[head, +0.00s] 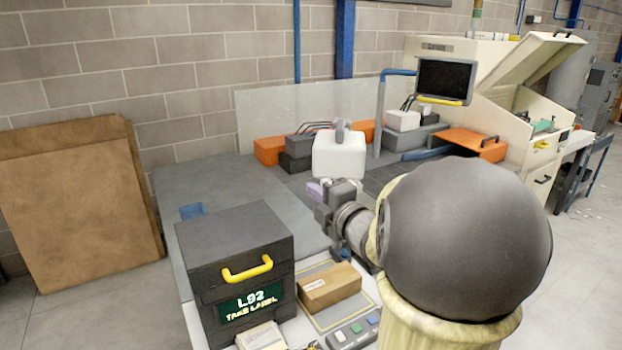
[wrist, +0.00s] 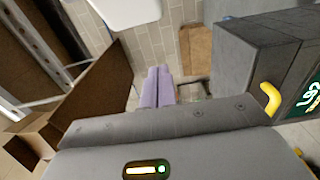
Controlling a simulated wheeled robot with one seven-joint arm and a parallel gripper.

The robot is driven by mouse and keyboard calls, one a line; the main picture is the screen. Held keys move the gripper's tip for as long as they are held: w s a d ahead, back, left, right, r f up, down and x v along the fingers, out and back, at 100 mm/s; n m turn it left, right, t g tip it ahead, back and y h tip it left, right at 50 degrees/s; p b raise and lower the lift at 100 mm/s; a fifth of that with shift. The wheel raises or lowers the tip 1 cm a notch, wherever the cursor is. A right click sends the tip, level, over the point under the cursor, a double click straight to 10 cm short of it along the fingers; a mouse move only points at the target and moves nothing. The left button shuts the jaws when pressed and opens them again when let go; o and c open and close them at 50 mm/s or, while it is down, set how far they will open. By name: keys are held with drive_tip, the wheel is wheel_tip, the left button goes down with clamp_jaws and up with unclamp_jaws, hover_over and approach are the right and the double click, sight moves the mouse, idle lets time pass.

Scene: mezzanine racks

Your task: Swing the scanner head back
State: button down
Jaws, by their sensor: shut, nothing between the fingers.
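A dark screen-like head with a yellow bar along its bottom (head: 444,82) hangs from a bent blue post at the back right in the head view. It looks like the scanner head, but I cannot tell for sure. It does not show clearly in the wrist view. My gripper (head: 316,190) is over the middle of the bench, well to the left of and nearer than that head, touching nothing that I can see. Its two purple fingers (wrist: 158,86) lie together, shut and empty.
A dark label box (head: 236,262) with a yellow handle stands at the front left, beside a brown carton (head: 329,287). A white container (head: 340,156) stands just behind my gripper. Orange box (head: 470,143) and cream machine (head: 525,85) are at right.

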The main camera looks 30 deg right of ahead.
drive_tip(key=shift+w, duration=0.1)
drive_tip(key=w+d+p, duration=0.2)
drive_tip(key=w+p, duration=0.4)
drive_tip(key=w, duration=0.1)
drive_tip(key=shift+w+d, duration=0.25)
drive_tip(key=shift+d, duration=0.05)
idle(0.6)
